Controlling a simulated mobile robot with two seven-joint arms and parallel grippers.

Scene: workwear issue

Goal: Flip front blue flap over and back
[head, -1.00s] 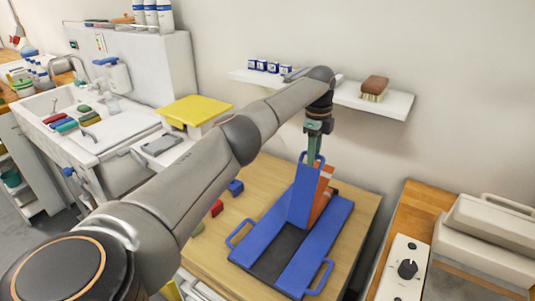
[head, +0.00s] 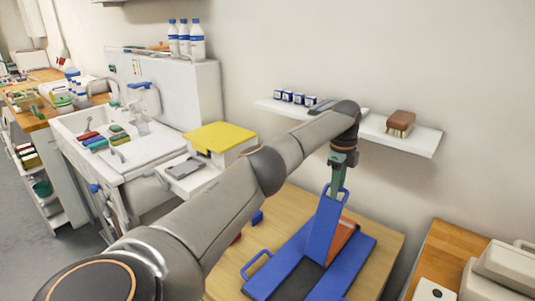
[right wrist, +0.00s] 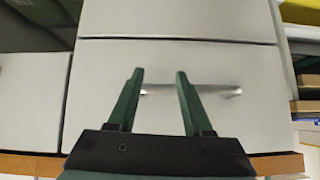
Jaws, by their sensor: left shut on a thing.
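The blue folding board (head: 352,262) lies on the wooden table, with a dark strip (head: 301,281) between blue side panels. One blue flap (head: 322,232) stands raised and steeply tilted above the board. My left gripper (head: 337,186) is shut on the loop handle at its top edge. An orange-brown piece (head: 345,235) shows behind the flap, partly hidden by it. A side panel's loop handle (head: 257,265) sticks out at left. The board's near end is cut off by the picture. My right gripper (right wrist: 160,73) is open and empty, away from the board, before a pale drawer front.
A yellow-topped box (head: 220,138) and a sink (head: 130,145) stand at left. A metal drawer handle (right wrist: 215,90) is beyond my right fingers.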

